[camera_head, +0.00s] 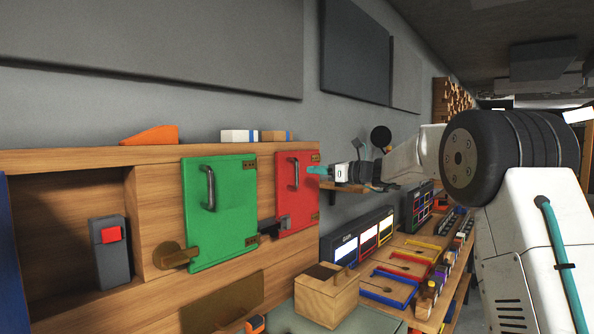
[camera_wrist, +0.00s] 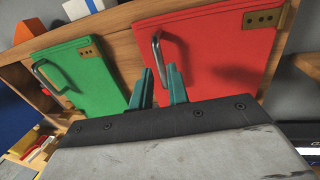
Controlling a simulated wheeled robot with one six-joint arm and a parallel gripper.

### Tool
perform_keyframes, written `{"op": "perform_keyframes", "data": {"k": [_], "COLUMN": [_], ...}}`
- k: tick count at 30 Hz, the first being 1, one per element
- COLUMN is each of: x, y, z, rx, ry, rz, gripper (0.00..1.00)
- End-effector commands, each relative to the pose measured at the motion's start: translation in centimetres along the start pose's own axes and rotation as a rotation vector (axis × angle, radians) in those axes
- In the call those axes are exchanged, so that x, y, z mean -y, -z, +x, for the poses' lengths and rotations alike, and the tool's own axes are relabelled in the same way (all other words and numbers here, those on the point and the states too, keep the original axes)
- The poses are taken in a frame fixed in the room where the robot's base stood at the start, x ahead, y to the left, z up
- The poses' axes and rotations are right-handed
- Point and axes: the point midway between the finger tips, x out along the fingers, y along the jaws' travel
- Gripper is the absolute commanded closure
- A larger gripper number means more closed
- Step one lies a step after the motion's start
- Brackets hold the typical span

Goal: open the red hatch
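The red hatch (camera_head: 297,205) is set in the wooden cabinet and looks closed, with a curved metal handle (camera_head: 293,172) near its left side. The hatch (camera_wrist: 225,55) and its handle (camera_wrist: 156,50) also show in the wrist view. My gripper (camera_head: 313,170) is in front of the hatch, just right of the handle in the head view. In the wrist view my gripper's teal fingers (camera_wrist: 160,72) are apart, and the handle's lower end appears between them. Contact with the handle cannot be told. A dark latch piece (camera_head: 283,222) sits at the hatch's lower left.
A green hatch (camera_head: 222,225) with its own handle and a brown wooden latch (camera_head: 174,256) is to the left. A wooden box (camera_head: 326,298) stands below. A shelf (camera_head: 345,187) juts out right of the red hatch. Blocks lie on top of the cabinet.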

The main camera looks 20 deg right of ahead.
Motion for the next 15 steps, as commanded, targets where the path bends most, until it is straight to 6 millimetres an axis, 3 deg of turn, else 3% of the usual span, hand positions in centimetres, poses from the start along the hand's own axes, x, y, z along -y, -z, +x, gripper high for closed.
{"op": "perform_keyframes", "data": {"k": [9, 15], "x": [-0.2, -0.2], "y": [0.1, 0.1], "z": [5.0, 6.9], "rx": [0.000, -0.001], "ry": [-0.004, -0.003], "rz": [-0.001, -0.002], "gripper": [0.83, 0.83]}}
